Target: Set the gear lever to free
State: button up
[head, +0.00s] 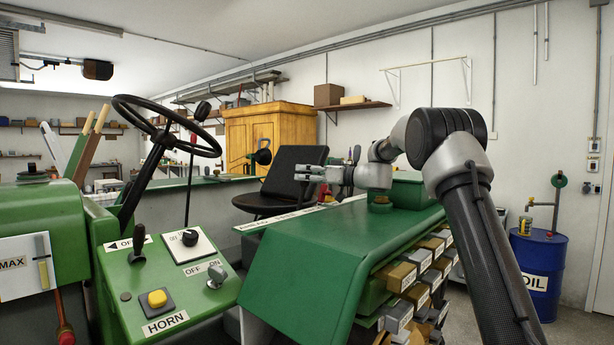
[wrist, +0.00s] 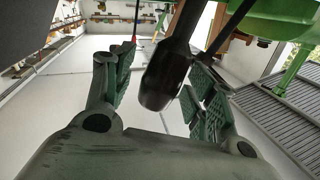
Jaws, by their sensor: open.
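My gripper (head: 308,172) reaches left over the tractor in the head view, in front of the black seat (head: 296,180). Its jaws are apart. In the wrist view, a dark rounded lever grip (wrist: 168,75) shows between the green fingers of my gripper (wrist: 162,62), nearer the right finger; no clear contact shows. In the head view, a black-knobbed lever (head: 201,111) rises on a thin rod behind the dash. Another black knob (head: 264,157) shows left of my gripper. No label marks which is the gear lever, and its position marks cannot be read.
The steering wheel (head: 166,127) stands at the left above the green dash, with a yellow horn button (head: 157,299) and an off/on switch (head: 215,275). A green fender (head: 315,258) lies below my arm. A blue oil drum (head: 539,270) stands at the right.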

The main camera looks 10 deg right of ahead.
jog(key=shift+a, duration=0.1)
grip_shut()
jog(key=s+a+r+n, duration=0.2)
jog(key=s+a+n, duration=0.1)
jog(key=s+a, duration=0.6)
jog(key=a, duration=0.3)
jog(key=shift+r+g+h, duration=0.25)
jog(key=shift+g+h, duration=0.15)
jog(key=shift+a, duration=0.1)
grip_release()
jog(key=f+v, duration=0.1)
jog(key=v, duration=1)
jog(key=shift+s+d+r, duration=0.3)
jog(key=shift+d+r, duration=0.05)
jog(key=shift+r, duration=0.1)
jog(key=shift+d, duration=0.1)
